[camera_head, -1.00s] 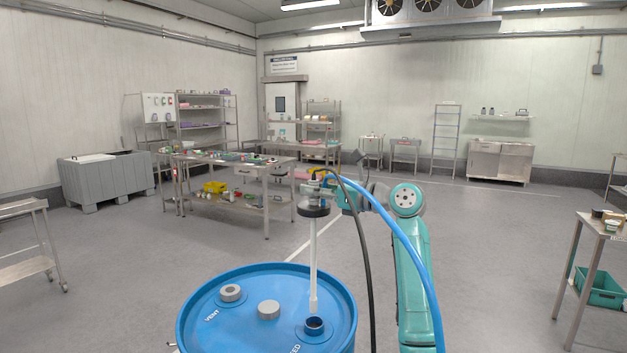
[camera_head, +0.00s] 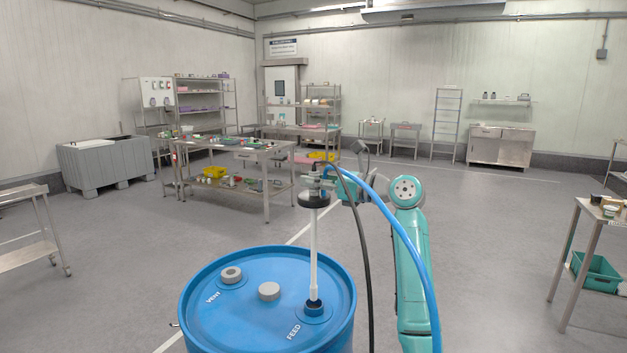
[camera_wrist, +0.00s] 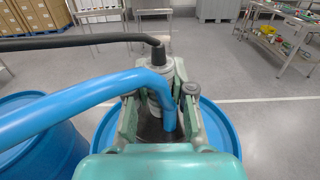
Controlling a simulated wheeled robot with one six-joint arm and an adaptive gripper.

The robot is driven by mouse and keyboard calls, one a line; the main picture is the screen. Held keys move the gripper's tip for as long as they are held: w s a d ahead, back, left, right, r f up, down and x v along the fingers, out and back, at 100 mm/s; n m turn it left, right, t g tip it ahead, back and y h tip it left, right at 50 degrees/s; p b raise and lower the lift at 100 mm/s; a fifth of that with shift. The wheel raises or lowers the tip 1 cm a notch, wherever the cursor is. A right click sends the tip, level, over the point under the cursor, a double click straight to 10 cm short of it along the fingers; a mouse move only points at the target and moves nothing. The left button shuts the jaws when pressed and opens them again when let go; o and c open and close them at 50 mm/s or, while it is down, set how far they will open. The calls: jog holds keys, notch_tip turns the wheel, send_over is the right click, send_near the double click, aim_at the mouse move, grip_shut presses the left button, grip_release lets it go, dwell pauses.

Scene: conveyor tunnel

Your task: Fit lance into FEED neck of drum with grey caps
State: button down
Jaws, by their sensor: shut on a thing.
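The blue drum (camera_head: 265,320) stands in front of me, its top marked VENT and FEED. Grey caps sit at the VENT neck (camera_head: 232,275) and near the middle of the top (camera_head: 269,291). The FEED neck (camera_head: 314,310) is open and dark blue. The lance (camera_head: 314,250) is a white upright tube with a black collar. Its lower end is at the FEED neck's mouth; I cannot tell how far inside it is. My gripper (camera_head: 322,186) is shut on the lance's head above the collar. In the wrist view, my gripper (camera_wrist: 158,108) surrounds the head, and the blue hose hides part of it.
A blue hose (camera_head: 405,245) and a black cable (camera_head: 366,245) arch from the lance head beside my arm. A second blue drum (camera_wrist: 35,140) stands at left in the wrist view. A cluttered steel table (camera_head: 235,150) stands behind; open floor lies between.

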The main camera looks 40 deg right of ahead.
send_over(316, 287)
notch_tip(316, 287, down, 16)
jog(key=shift+w+a, duration=0.15)
jog(key=shift+w, duration=0.25)
dwell(1.9)
jog(key=shift+f, duration=7.4)
jog(key=c, duration=0.9)
grip_release()
jog(key=shift+s, duration=0.1)
jog(key=v, duration=1.2)
